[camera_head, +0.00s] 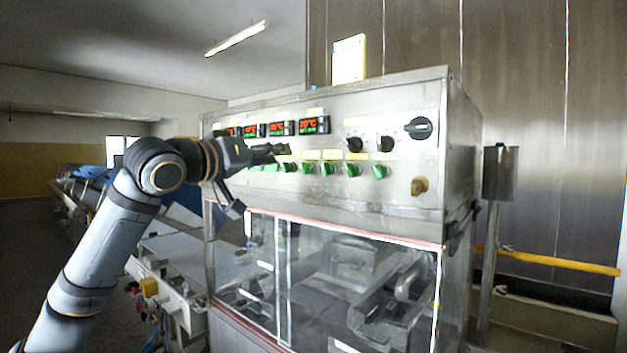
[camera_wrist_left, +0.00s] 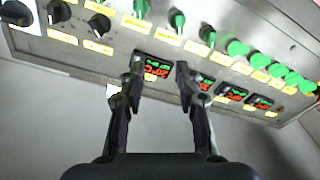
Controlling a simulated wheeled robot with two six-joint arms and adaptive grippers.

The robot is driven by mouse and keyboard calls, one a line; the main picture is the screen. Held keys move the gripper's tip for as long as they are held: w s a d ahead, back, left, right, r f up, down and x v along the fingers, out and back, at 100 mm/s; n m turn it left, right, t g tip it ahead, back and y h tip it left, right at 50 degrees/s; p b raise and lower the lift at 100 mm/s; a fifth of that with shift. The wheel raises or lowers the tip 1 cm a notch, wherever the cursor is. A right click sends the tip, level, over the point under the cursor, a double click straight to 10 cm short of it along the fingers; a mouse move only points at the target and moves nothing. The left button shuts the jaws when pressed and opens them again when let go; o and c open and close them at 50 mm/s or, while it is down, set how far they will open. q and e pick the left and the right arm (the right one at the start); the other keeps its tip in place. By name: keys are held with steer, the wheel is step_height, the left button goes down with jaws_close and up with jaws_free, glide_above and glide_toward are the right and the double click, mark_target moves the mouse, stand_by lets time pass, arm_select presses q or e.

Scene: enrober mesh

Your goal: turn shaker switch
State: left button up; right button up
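The steel control panel (camera_head: 330,190) carries a row of green switches, among them one near the middle (camera_head: 327,168) and one at the right end (camera_head: 380,171). I cannot read the labels, so I cannot tell which is the shaker switch. My left gripper (camera_head: 284,150) is in front of the panel, left of the black knobs, and hides part of the row. In the left wrist view the panel appears upside down. My left gripper (camera_wrist_left: 160,72) is open there, its two fingers apart with nothing between them; green switches (camera_wrist_left: 177,21) lie beyond the tips. My right gripper is not in view.
Red-lit temperature displays (camera_head: 314,125) sit above the switches. Two black knobs (camera_head: 385,143), a larger black rotary switch (camera_head: 419,128) and a brass-coloured fitting (camera_head: 419,186) are to the right. A clear enclosure (camera_head: 330,270) lies below. A conveyor (camera_head: 165,245) runs at left.

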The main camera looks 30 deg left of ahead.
arm_select(q)
steer(key=m+h, duration=0.1)
glide_toward(323, 169)
steer(key=s, duration=0.2)
steer(key=shift+g, duration=0.4)
steer(key=w+p, duration=0.6)
steer(key=w+r+p, duration=0.1)
steer(key=w+p, duration=0.2)
steer(key=p, duration=0.1)
steer(key=shift+w+d+r, duration=0.1)
steer(key=shift+d+r, duration=0.05)
steer(key=shift+d, duration=0.25)
steer(key=shift+w+f+p, duration=0.2)
steer(key=shift+w+p, duration=0.15)
steer(key=shift+w, duration=0.05)
steer(key=shift+w+f, duration=0.1)
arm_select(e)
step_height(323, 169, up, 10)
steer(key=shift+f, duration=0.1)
arm_select(q)
jaws_close()
